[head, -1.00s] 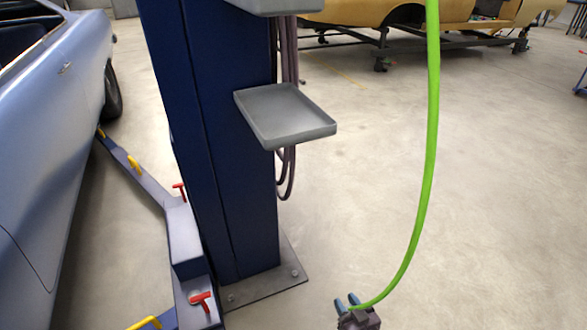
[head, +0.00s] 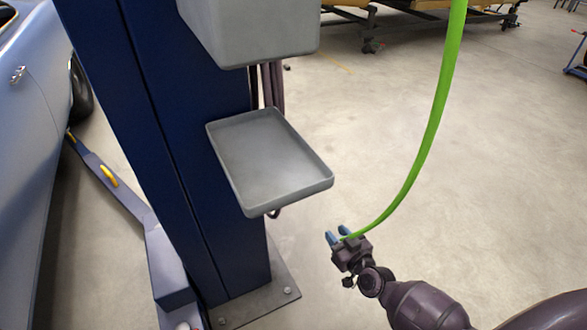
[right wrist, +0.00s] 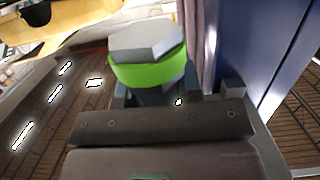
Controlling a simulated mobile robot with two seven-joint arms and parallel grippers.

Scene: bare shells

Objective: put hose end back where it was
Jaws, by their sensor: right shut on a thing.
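The bright green hose (head: 437,110) hangs down from the top of the head view and curves left to my right gripper (head: 337,236). My right gripper is shut on the hose end, just right of and below the grey tray. In the right wrist view the hose end (right wrist: 148,74) shows as a green band with a grey faceted fitting (right wrist: 145,42), held between the fingers (right wrist: 153,92). The hose's upper end is out of view. My left gripper is not in view.
A grey tray (head: 265,160) sticks out from the dark blue post (head: 165,150), below a grey box (head: 255,30). Dark hoses (head: 272,85) hang behind. A blue car (head: 35,150) and lift arm (head: 115,190) stand left. The floor on the right (head: 490,190) is clear.

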